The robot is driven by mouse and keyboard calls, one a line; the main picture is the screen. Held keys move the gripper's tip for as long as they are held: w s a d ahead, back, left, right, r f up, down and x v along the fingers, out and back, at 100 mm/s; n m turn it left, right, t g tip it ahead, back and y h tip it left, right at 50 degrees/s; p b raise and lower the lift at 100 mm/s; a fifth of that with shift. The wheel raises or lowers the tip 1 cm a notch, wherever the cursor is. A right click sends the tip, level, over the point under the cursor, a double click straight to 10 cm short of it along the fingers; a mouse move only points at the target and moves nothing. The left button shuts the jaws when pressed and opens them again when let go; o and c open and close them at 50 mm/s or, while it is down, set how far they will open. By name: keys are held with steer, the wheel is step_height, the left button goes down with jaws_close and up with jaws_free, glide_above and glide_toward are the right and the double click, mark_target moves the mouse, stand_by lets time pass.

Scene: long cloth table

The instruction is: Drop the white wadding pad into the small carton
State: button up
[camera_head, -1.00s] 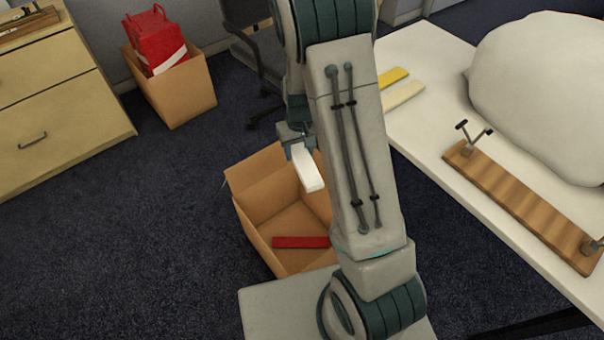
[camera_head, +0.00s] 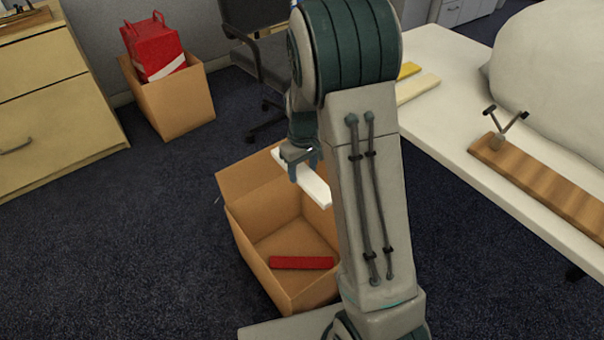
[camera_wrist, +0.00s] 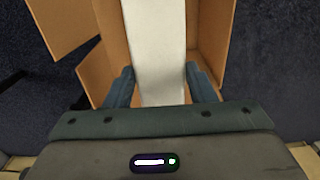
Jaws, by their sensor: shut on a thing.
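The white wadding pad (camera_head: 314,188) is a long flat strip between the fingers of my gripper (camera_head: 305,168). My gripper is shut on it and holds it above the near open carton (camera_head: 246,232), slanting down to the right. In the wrist view the pad (camera_wrist: 154,40) runs away from my gripper (camera_wrist: 160,85) over the carton (camera_wrist: 211,35). The near carton stands on the floor with its flaps open. A red bar (camera_head: 302,263) lies on its bottom. My arm hides the carton's right side and part of the pad's far end.
Another carton (camera_head: 178,104) with a red bag (camera_head: 153,50) stands at the back left, beside a wooden drawer cabinet (camera_head: 55,95). The white table (camera_head: 440,115) on the right bears a wooden board (camera_head: 545,185) and a large pale bundle (camera_head: 550,70). Dark carpet left of the near carton is clear.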

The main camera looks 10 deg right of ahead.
mark_target(303, 182)
step_height(303, 182, down, 6)
steer(key=b, duration=0.4)
steer(key=shift+r, duration=0.1)
steer(key=o, duration=1)
step_height(303, 182, up, 14)
steer(key=p, duration=0.4)
